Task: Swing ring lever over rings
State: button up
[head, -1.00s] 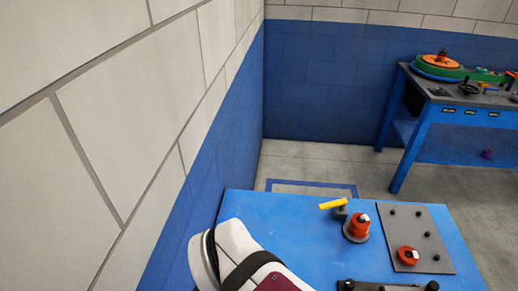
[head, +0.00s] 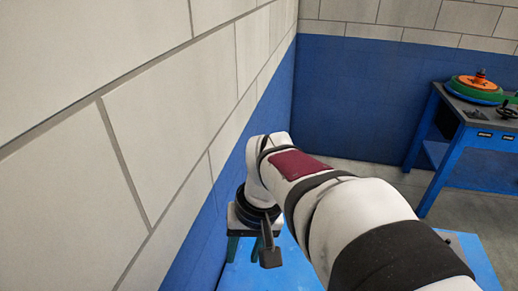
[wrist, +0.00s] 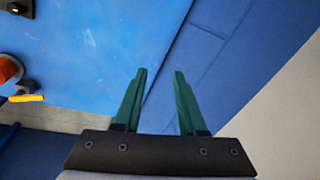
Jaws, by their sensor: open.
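The yellow lever handle (wrist: 26,98) shows at the left edge of the wrist view, joined to a dark pivot block. Beside it are the orange-red rings (wrist: 9,69), cut off by the frame edge. My gripper (wrist: 160,72) is open and empty, its green fingers apart over the blue table edge, well to the right of the lever in that view. In the head view my gripper (head: 251,246) hangs at the table's left side near the wall. There my arm hides the lever and the rings.
The blue table (head: 292,262) is clear near my gripper. The blue-and-white wall (head: 222,165) stands close on its left. A second blue bench (head: 465,143) with coloured discs (head: 478,88) is at the back right. A dark fixture (wrist: 17,7) sits at the wrist view's top left.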

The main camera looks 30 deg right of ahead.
jog(key=shift+t+h, duration=0.5)
jog(key=shift+t, duration=0.1)
jog(key=w+d, duration=0.2)
jog(key=d, duration=0.2)
jog(key=w+d+f, duration=0.1)
jog(key=w+d, duration=0.1)
jog(key=d, duration=0.3)
jog(key=w+d, duration=0.2)
jog(key=d, duration=0.3)
jog(key=shift+w+d+f, duration=0.15)
jog(key=shift+w+f, duration=0.15)
jog(key=shift+f, duration=0.1)
jog(key=c, duration=0.5)
jog(key=shift+h, duration=0.3)
jog(key=d, duration=0.2)
jog(key=d+f, duration=0.1)
jog(key=d, duration=0.4)
jog(key=shift+w+d+f, duration=0.25)
jog(key=shift+w+f, duration=0.1)
grip_shut()
jog(key=s+d+f, duration=0.1)
jog(key=d+f, duration=0.1)
jog(key=d, duration=0.5)
jog(key=s+d+f+h, duration=0.1)
jog(key=s+d+f, duration=0.1)
jog(key=d, duration=0.6)
jog(key=shift+f+n+t, duration=0.3)
jog(key=shift+f, duration=0.1)
jog(key=shift+s, duration=0.1)
